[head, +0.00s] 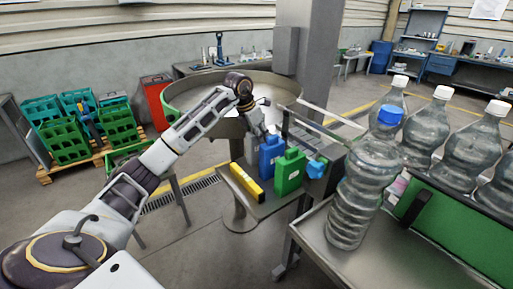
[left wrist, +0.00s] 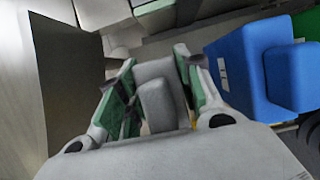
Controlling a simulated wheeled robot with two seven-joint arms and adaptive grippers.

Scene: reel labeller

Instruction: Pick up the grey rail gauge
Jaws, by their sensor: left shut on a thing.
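The grey rail gauge (left wrist: 155,103) is a grey block with a smaller raised block, seen between the green-padded fingers of my left gripper (left wrist: 155,92) in the left wrist view. The fingers are shut on it from both sides. In the head view, my left gripper (head: 262,131) reaches down at the back of the small side shelf, and the grey gauge (head: 251,150) shows partly beside the blue block. I cannot tell whether it still touches the shelf. My right gripper is not in view.
A blue block (head: 270,157), also close at right in the left wrist view (left wrist: 245,75), stands next to the grey gauge. A green block (head: 290,172) and a yellow bar (head: 246,184) are nearer. Large clear bottles (head: 365,180) stand at right. A round metal table (head: 215,125) lies behind.

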